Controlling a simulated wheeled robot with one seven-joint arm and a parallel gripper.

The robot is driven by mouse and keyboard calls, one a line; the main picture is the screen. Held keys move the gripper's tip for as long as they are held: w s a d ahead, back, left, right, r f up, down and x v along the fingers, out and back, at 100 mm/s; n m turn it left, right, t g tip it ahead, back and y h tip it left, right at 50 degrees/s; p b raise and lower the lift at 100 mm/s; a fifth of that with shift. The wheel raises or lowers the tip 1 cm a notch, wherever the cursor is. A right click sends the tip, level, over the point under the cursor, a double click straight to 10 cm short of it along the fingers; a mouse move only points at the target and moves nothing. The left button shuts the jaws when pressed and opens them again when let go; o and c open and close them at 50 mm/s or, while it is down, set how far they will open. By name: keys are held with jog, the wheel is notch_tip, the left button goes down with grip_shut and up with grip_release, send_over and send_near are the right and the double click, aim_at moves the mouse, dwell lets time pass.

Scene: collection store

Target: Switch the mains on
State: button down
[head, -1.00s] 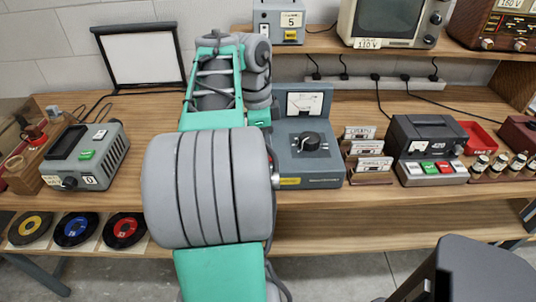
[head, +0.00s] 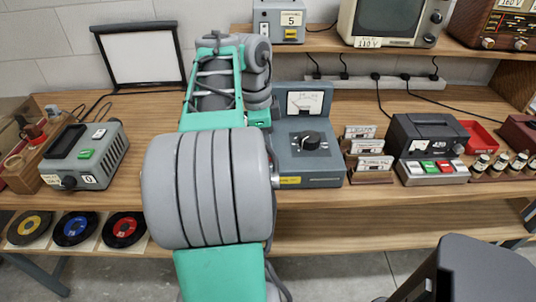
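A blue-grey box (head: 318,168) with a needle meter (head: 305,103), a black knob (head: 310,140) and a yellow label stands on the bench, just right of my arm. A grey box (head: 88,165) with a green key, a white key, a black knob and a "0" tag stands at the left. A white power strip (head: 400,84) with several plugs runs along the back. I cannot tell which part is the mains switch. My grey and green arm fills the middle and hides the bench behind it. My gripper does not show.
A black recorder with coloured keys (head: 436,170), a cassette rack (head: 369,163), small bottles (head: 500,163) and a red tray (head: 481,136) stand at the right. A white panel (head: 142,56) leans at the back left. A screen set (head: 390,20) stands on the upper shelf. Records (head: 76,229) lie below.

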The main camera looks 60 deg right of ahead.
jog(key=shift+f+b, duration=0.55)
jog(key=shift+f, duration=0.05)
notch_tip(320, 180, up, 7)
jog(key=p, duration=0.6)
jog(key=shift+p, duration=0.35)
